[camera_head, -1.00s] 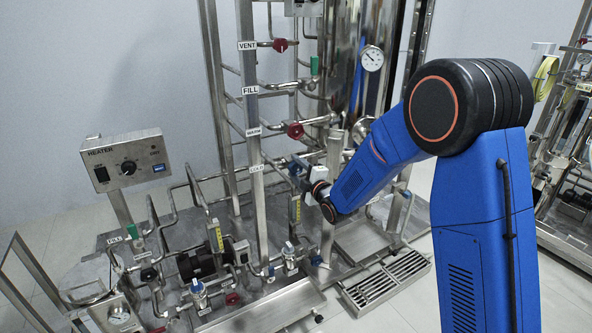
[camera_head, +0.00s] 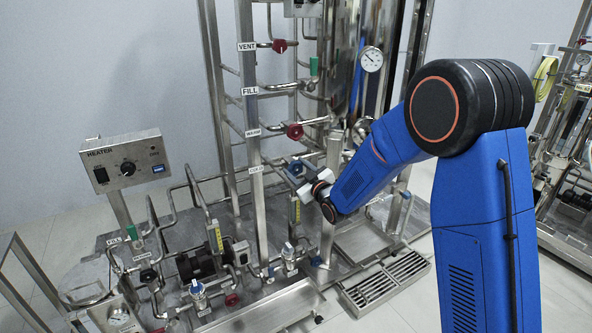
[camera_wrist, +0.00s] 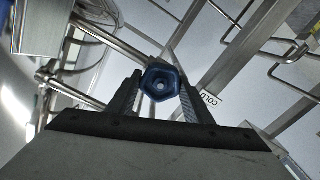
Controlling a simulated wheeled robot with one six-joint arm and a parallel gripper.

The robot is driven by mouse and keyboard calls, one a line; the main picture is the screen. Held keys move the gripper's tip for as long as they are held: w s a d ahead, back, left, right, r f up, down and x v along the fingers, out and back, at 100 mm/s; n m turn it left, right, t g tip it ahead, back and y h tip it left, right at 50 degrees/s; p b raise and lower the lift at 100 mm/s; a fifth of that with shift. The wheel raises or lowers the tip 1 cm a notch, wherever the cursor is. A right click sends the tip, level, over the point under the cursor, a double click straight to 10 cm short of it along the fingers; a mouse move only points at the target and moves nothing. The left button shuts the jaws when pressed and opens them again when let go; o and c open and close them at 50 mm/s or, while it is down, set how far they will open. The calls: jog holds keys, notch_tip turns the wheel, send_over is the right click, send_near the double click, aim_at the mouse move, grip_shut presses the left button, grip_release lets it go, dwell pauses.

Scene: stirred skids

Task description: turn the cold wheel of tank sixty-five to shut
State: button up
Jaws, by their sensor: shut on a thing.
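The blue wheel (camera_wrist: 161,72) sits at the middle of the wrist view, between the two dark fingers of my gripper (camera_wrist: 160,92). The fingers are shut on its sides. A COLD label (camera_wrist: 209,100) shows just right of the wheel. In the head view my gripper (camera_head: 298,174) is at the pipework right of the front post, below the red-handled valves. The wheel is mostly hidden there by the gripper. The steel tank (camera_head: 341,70) stands behind, partly covered by my arm. I cannot read a tank number.
Red valve handles sit by the VENT label (camera_head: 247,46) and lower on the post (camera_head: 295,131). A heater box (camera_head: 127,160) stands at left. Pipes and a pump (camera_head: 197,262) crowd the skid base. A floor grate (camera_head: 386,280) lies in front. Another skid stands at right.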

jog(key=m, duration=0.6)
jog(key=shift+d+f+m, duration=0.15)
jog(key=shift+f+m, duration=0.05)
jog(key=shift+m, duration=0.1)
jog(key=m, duration=0.5)
dwell(0.4)
jog(key=o, duration=1)
jog(key=shift+r, duration=0.1)
jog(key=v, duration=1.7)
jog(key=shift+s+d, duration=0.15)
jog(key=shift+d, duration=0.05)
